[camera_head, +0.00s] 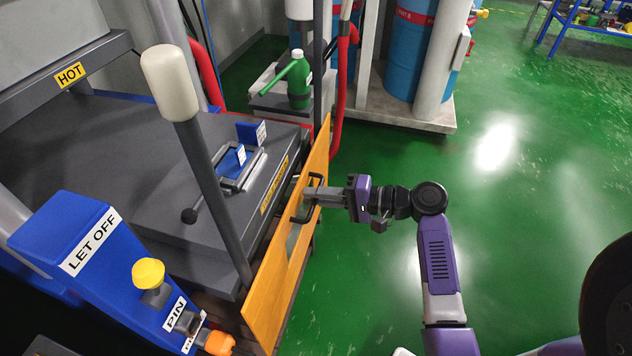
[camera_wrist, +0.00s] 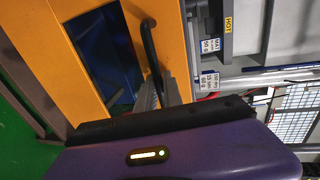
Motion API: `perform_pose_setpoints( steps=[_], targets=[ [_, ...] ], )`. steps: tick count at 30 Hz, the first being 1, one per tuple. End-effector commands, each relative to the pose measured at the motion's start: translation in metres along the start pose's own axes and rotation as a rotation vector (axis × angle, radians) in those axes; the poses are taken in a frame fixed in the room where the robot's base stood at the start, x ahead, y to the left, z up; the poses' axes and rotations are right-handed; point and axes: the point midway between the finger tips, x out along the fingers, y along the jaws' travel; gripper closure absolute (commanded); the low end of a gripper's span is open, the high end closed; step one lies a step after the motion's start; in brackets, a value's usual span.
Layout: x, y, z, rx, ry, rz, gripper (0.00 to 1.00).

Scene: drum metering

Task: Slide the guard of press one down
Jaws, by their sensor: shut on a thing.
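The guard (camera_head: 268,297) is an orange upright panel with a window, standing along the front edge of the dark press bed (camera_head: 125,165). A black bar handle (camera_head: 293,217) is fixed to its outer face. My gripper (camera_head: 311,192) reaches in from the right and is shut on this handle. In the wrist view the guard (camera_wrist: 187,50) fills the upper left, and the handle (camera_wrist: 150,45) runs down to between my fingers (camera_wrist: 160,95). The fingertips are partly hidden behind the gripper body.
A blue "LET OFF" box (camera_head: 75,245) with a yellow knob (camera_head: 148,273) stands at the lower left. A grey post with a pale cap (camera_head: 169,82) rises beside the guard. A green can (camera_head: 299,82) stands behind.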

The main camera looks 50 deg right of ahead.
Motion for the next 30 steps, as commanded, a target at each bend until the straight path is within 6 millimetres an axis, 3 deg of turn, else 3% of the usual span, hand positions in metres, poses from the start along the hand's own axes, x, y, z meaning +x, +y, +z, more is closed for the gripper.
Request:
perform_pose_setpoints(
  steps=[1,3,9,24,25,26,30],
  targets=[
    [0.003,0.02,0.001,0.006,0.0,0.004,1.0],
    [0.006,0.032,0.001,0.005,0.0,0.004,1.0],
    [0.01,0.054,0.0,0.004,0.0,0.003,1.0],
    [0.011,0.062,0.0,0.007,0.002,0.008,1.0],
    [0.011,0.063,0.0,0.007,0.002,0.008,0.87],
    [0.011,0.062,0.0,0.007,0.002,0.008,0.81],
    [0.011,0.061,0.0,0.006,0.001,0.006,0.81]
  ],
)
